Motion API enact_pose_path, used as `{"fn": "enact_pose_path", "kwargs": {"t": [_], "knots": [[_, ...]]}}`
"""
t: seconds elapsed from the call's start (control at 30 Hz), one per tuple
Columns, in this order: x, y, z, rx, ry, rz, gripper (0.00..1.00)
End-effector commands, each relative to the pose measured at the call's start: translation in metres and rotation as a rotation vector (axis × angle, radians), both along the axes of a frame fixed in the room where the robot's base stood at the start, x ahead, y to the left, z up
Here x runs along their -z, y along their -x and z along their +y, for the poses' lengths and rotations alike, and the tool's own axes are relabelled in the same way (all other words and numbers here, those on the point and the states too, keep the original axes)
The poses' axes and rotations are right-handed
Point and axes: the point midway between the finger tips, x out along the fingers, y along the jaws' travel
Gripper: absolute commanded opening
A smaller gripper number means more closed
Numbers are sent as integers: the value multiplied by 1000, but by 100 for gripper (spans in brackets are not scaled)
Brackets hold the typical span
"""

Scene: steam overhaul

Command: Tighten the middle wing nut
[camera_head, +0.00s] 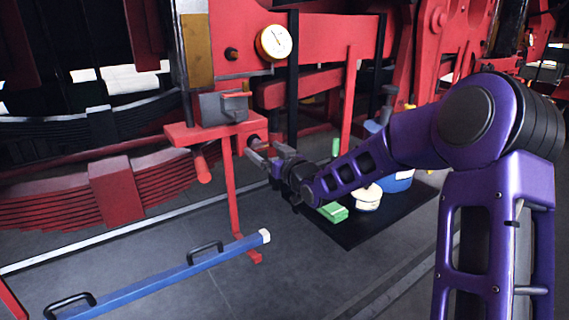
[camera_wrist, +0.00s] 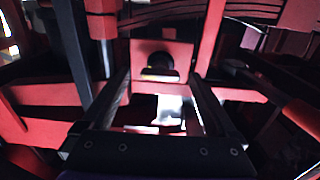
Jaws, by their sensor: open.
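My gripper (camera_head: 266,156) is open, its fingers reaching toward the red frame beside the small red stand. In the wrist view the two dark fingers of my gripper (camera_wrist: 160,84) are spread apart. Ahead of and between them, a dark round fitting with a flat bar below it (camera_wrist: 157,66) sits on a red plate (camera_wrist: 178,50). It looks like a wing nut, but the dim picture does not show for sure whether it is the middle one. I cannot tell whether the fingers touch it. No other wing nut is clear in either view.
A red stand (camera_head: 205,132) carries a grey vise-like block (camera_head: 222,107) just left of my gripper. A pressure gauge (camera_head: 274,42) is above. A blue bar with black handles (camera_head: 165,281) lies in front. A dark mat (camera_head: 376,231) holds a green block (camera_head: 333,212) and pale containers (camera_head: 367,198).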

Motion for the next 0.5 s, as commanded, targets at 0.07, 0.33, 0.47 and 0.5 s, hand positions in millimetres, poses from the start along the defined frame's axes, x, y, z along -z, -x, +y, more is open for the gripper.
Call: {"fn": "enact_pose_path", "kwargs": {"t": [0.07,0.33,0.47,0.5], "knots": [[0,13,-9,2,4,0,94],[0,69,-46,4,5,2,94],[-1,95,-62,4,3,1,94],[-2,102,-66,4,4,0,94]]}}
